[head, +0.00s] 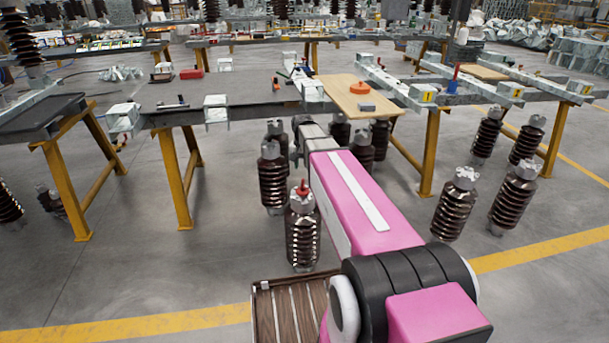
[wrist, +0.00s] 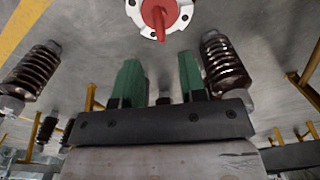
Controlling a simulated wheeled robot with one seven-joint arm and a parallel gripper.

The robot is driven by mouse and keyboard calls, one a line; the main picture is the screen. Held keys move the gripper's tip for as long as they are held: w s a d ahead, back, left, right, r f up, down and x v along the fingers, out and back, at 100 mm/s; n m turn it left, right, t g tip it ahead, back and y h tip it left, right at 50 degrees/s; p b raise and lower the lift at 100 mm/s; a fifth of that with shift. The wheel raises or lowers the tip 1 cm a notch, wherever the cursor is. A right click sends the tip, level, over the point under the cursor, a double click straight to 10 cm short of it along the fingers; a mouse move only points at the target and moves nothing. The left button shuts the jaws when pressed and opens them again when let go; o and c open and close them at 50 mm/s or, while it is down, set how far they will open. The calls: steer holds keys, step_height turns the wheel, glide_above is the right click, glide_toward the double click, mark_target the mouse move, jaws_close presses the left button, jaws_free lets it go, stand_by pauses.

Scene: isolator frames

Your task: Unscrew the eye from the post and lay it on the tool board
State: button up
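The red eye (head: 302,188) stands on the grey cap of a dark brown ribbed post (head: 303,235), in front of my pink arm in the head view. In the wrist view the red eye (wrist: 158,14) sits on a pale round flange with holes, cut off by the top edge. My gripper (wrist: 160,75) has two green fingers, spread apart with nothing between them. The eye is beyond the fingertips, not touching them. The gripper's fingers are not clear in the head view. A light wooden board (head: 338,86), apparently the tool board, lies on the table, bearing an orange piece and a grey block.
The grey work table (head: 255,92) has yellow legs and metal rails. More ribbed posts stand on the floor around the arm, including one close behind (head: 272,180) and some at the right (head: 455,208). A slatted brown crate (head: 268,310) lies near my base. Floor at left is mostly clear.

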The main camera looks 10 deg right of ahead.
mark_target(303, 179)
step_height(303, 179, down, 10)
steer(key=shift+r, duration=0.1)
stand_by(0.4)
jaws_close()
stand_by(1.6)
